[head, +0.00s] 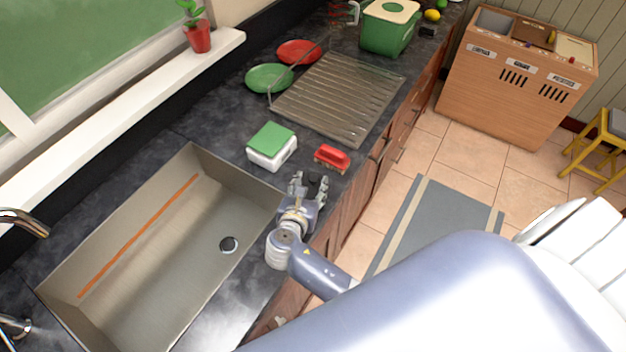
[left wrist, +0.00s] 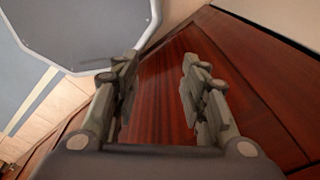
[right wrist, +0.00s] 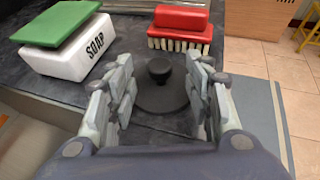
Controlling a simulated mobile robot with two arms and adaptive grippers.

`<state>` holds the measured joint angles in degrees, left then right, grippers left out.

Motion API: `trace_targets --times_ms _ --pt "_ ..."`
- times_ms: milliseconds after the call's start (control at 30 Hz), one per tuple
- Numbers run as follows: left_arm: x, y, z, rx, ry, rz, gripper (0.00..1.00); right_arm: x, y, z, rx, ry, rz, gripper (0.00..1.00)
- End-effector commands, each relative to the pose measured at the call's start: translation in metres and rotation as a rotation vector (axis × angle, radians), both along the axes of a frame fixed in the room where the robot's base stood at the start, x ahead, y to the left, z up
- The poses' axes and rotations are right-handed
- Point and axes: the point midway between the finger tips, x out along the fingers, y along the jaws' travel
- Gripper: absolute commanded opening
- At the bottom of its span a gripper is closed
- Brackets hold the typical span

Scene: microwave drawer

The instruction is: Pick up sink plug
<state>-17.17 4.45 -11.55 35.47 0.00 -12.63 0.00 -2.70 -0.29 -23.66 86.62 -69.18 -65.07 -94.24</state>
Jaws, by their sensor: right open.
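The sink plug (right wrist: 163,92) is a black disc with a round knob. In the right wrist view it lies flat on the dark counter. My right gripper (right wrist: 165,65) is open, with one finger on each side of the plug and visible gaps to the knob. In the head view my right gripper (head: 308,184) is over the counter at the sink's far right corner, and it largely hides the plug. My left gripper (left wrist: 158,75) shows only in its wrist view. It is open and empty in front of reddish-brown wood.
A white soap box with a green sponge (head: 271,146) and a red brush (head: 331,157) stand just beyond the plug. The sink (head: 150,255) is to the left. A drying rack (head: 340,95) stands behind, and the counter edge is close on the right.

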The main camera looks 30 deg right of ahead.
Motion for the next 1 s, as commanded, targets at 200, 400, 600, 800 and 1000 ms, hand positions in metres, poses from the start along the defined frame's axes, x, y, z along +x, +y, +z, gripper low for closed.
trace_targets --times_ms 200,400,600,800,1000 --pt "-0.0003 0.0004 0.0052 0.0 0.0 0.001 0.4 0.0131 -0.0113 -0.0071 -0.001 0.001 0.0 0.47" --pt "0.0001 0.0006 0.0046 0.001 0.0 0.001 0.4 0.0134 -0.0115 -0.008 0.0 0.0 0.0 0.47" --pt "0.0002 0.002 0.0047 0.002 0.0 0.001 0.4 0.0132 -0.0113 -0.0078 0.0 0.0 0.0 0.06" --pt "0.0004 0.0024 0.0047 0.003 -0.002 0.002 0.4 0.0133 -0.0114 -0.0078 0.001 -0.001 0.0 0.01" --pt "0.0005 0.0024 0.0043 0.003 -0.002 0.002 0.4 0.0133 -0.0114 -0.0071 0.001 -0.001 0.0 0.01"
